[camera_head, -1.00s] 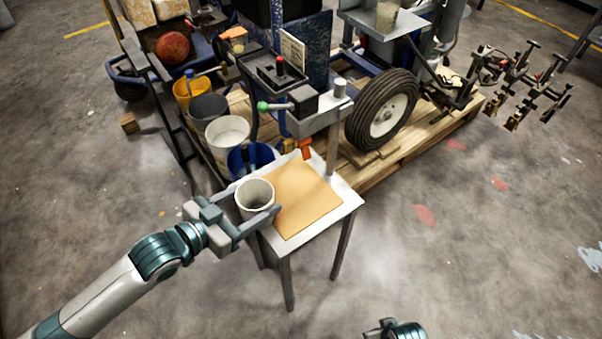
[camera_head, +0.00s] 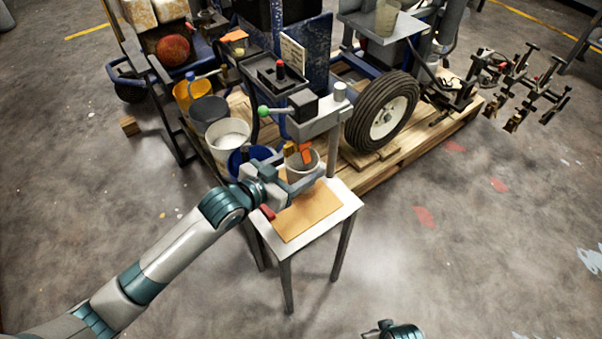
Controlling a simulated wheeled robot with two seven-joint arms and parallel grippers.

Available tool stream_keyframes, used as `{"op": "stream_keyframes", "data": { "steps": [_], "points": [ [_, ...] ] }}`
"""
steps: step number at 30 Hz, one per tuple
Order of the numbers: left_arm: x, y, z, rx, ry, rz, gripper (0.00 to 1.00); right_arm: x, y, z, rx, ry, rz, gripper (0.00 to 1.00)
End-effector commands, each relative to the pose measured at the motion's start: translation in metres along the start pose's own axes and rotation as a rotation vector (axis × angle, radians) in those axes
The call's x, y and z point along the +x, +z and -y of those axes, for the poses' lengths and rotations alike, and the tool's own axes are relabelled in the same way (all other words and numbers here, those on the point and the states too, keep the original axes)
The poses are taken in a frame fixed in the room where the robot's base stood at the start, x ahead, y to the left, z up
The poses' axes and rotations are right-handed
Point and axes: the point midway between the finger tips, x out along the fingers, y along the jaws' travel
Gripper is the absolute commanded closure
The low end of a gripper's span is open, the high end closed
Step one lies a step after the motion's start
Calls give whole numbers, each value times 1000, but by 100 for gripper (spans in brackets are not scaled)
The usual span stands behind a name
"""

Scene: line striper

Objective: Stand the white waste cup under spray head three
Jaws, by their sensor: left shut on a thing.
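The white waste cup (camera_head: 311,168) is upright over the back part of the small table (camera_head: 333,211), beside its post. My left gripper (camera_head: 298,174) is shut on the cup, with one finger along its near side. An orange spray nozzle (camera_head: 305,153) hangs from a grey arm and overlaps the cup's mouth in this view. No number shows on it. The gripper hides part of the cup, and I cannot tell whether the cup's base touches the table. Part of my right arm's end (camera_head: 400,331) shows at the bottom edge; its fingers are unclear.
A tan sheet (camera_head: 308,211) covers much of the tabletop, and a small red piece (camera_head: 268,212) shows at its left. Buckets, including a blue one (camera_head: 238,160), stand close behind on the left. A green-knobbed lever (camera_head: 263,110) and the grey post (camera_head: 333,140) flank the nozzle.

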Motion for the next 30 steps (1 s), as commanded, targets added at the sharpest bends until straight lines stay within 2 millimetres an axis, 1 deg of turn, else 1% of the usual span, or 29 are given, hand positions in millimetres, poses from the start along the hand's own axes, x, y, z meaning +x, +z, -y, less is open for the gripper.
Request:
{"op": "stream_keyframes", "data": {
  "steps": [5,14,21,27,28,29,30],
  "points": [
    [0,2,0,0,0,0,64,0,5,1,0,-1,9,100],
    [9,31,0,0,0,1,64,-2,15,3,1,-3,26,100],
    [10,34,0,1,0,-1,64,-6,9,3,1,-3,13,100],
    [10,36,0,0,0,-1,64,-6,4,2,1,-1,7,100],
    [10,36,0,0,0,-1,36,-6,3,1,1,-1,7,100],
    [10,36,0,0,0,-1,29,-6,2,1,1,-1,6,100],
    [10,36,0,0,0,-1,20,-6,2,1,1,-1,5,100]
  ]
}}
